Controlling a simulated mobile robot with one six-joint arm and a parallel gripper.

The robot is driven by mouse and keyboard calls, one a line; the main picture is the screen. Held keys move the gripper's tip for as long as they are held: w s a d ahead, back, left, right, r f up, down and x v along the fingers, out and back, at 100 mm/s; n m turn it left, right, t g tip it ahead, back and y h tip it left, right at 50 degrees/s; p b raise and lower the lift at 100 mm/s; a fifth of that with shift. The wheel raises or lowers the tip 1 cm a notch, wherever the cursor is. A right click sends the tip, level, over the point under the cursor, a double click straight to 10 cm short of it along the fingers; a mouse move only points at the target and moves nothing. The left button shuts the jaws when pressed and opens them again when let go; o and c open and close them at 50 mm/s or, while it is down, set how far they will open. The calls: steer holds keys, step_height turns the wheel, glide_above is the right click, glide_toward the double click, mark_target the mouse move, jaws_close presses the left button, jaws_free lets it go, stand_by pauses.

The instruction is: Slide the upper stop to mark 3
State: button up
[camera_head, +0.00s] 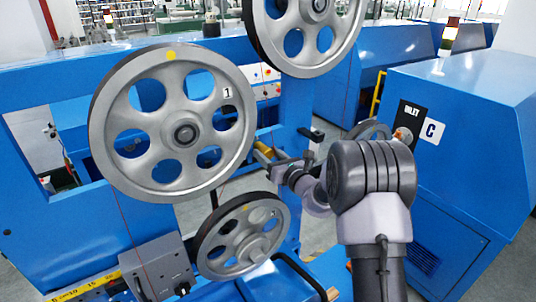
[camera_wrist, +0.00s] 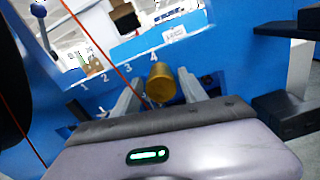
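A brass-coloured cylinder, seemingly the upper stop (camera_wrist: 161,84), stands out from the blue frame in the wrist view, just below and right of mark 4 (camera_wrist: 153,57). Mark 3 (camera_wrist: 127,68) is to its left, with marks 2 and 1 further left. My gripper (camera_wrist: 158,88) has its two grey fingers apart, one on each side of the cylinder. I cannot tell whether either finger touches it. In the head view the brass piece (camera_head: 264,151) shows beside the large pulley's right rim, with my gripper (camera_head: 276,162) at it. The slot behind is mostly hidden.
A large spoked pulley (camera_head: 170,120) marked 1 stands left of my arm, a smaller one (camera_head: 243,237) below and another (camera_head: 304,30) above. A blue cabinet (camera_head: 460,130) marked C is at right. Dark brackets (camera_wrist: 285,112) and a thin red line (camera_wrist: 97,45) are near my gripper.

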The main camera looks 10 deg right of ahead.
jaws_close()
steer(key=a, duration=0.1)
steer(key=s+a, duration=0.1)
steer(key=a, duration=0.1)
steer(key=s+a+b, duration=0.1)
steer(key=shift+a, duration=0.3)
steer(key=shift+o, duration=1.7)
jaws_free()
steer(key=b+v, duration=0.2)
steer(key=v, duration=1.5)
steer(key=shift+s+b, duration=0.2)
steer(key=shift+b, duration=0.2)
